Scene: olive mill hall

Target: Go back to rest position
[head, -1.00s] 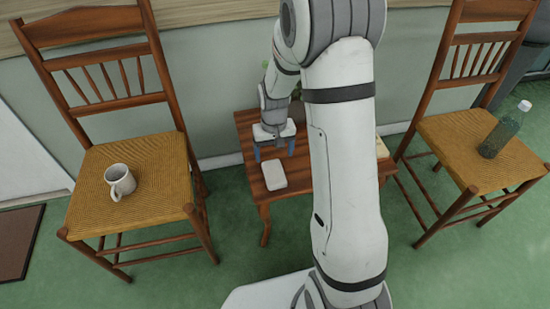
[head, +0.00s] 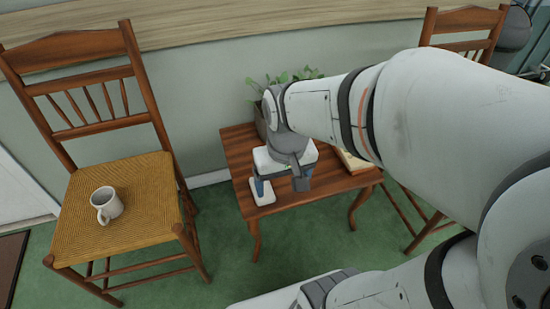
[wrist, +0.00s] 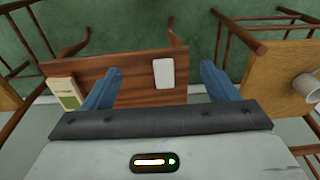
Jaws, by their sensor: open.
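My gripper (head: 278,186) is above the small wooden table (head: 232,150) in the head view. In the wrist view its two blue fingers (wrist: 160,85) stand wide apart with nothing between them. A white flat rounded block (wrist: 164,72) lies on the table beyond the fingertips in that view. In the head view the block (head: 262,197) shows just below the gripper, partly hidden by it. My arm reaches in from the right and covers much of that side.
A book (head: 352,160) and a potted plant (head: 297,76) are on the table. A grey mug (head: 107,203) stands on the left chair's woven seat (head: 140,185). Another chair (head: 462,22) is mostly behind my arm. Green floor (head: 205,270) is clear in front.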

